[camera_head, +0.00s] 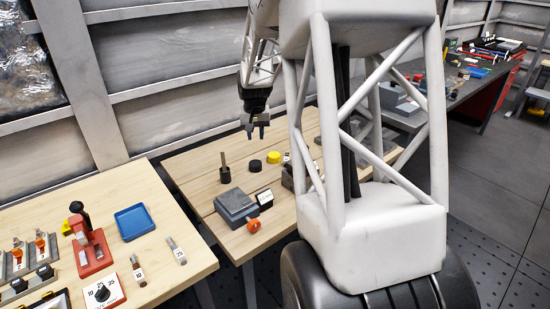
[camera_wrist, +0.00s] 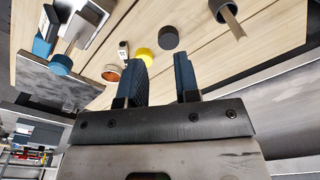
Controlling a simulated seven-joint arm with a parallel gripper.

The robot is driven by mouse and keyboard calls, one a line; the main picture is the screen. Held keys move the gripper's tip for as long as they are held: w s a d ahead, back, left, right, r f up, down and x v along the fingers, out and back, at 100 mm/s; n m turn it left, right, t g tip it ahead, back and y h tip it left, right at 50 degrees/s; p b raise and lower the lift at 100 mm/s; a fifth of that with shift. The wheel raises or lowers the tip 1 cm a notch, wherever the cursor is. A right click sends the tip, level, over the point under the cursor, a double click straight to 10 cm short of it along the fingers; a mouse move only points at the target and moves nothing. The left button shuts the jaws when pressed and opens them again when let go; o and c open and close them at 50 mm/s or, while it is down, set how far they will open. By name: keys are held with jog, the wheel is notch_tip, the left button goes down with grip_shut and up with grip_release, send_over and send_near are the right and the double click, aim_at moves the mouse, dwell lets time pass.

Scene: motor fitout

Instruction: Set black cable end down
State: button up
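My gripper (camera_head: 255,131) hangs above the far part of the middle wooden table. In the wrist view its two dark blue fingers (camera_wrist: 161,82) stand apart, with nothing visible between them. A black round piece (camera_head: 255,165) lies on the table below, beside a yellow round piece (camera_head: 273,157). Both also show past the fingertips in the wrist view, the black one (camera_wrist: 168,37) and the yellow one (camera_wrist: 142,55). I cannot make out a black cable or its end in either view.
A black cup with a stick (camera_head: 225,174), a grey box (camera_head: 236,206) and an orange knob (camera_head: 254,226) stand on the middle table. The left table holds a blue tray (camera_head: 134,222) and a red fixture (camera_head: 92,254).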

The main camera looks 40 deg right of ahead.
aim_at(286, 159)
jog(key=w+d+f, duration=0.1)
jog(key=d+f, duration=0.3)
jog(key=d, duration=0.2)
jog(key=w+d+f+m, duration=0.1)
jog(key=w+d+f, duration=0.1)
jog(key=d+f, duration=0.3)
jog(key=w+d+f+m, duration=0.1)
jog(key=d+f, duration=0.4)
jog(key=d, duration=0.2)
jog(key=shift+w+d+g, duration=0.25)
jog(key=shift+g, duration=0.05)
jog(key=shift+f, duration=0.1)
jog(key=shift+f, duration=1.25)
jog(key=shift+f, duration=0.1)
jog(key=shift+f, duration=2.5)
jog(key=shift+c, duration=0.2)
grip_shut()
jog(key=shift+r, duration=0.1)
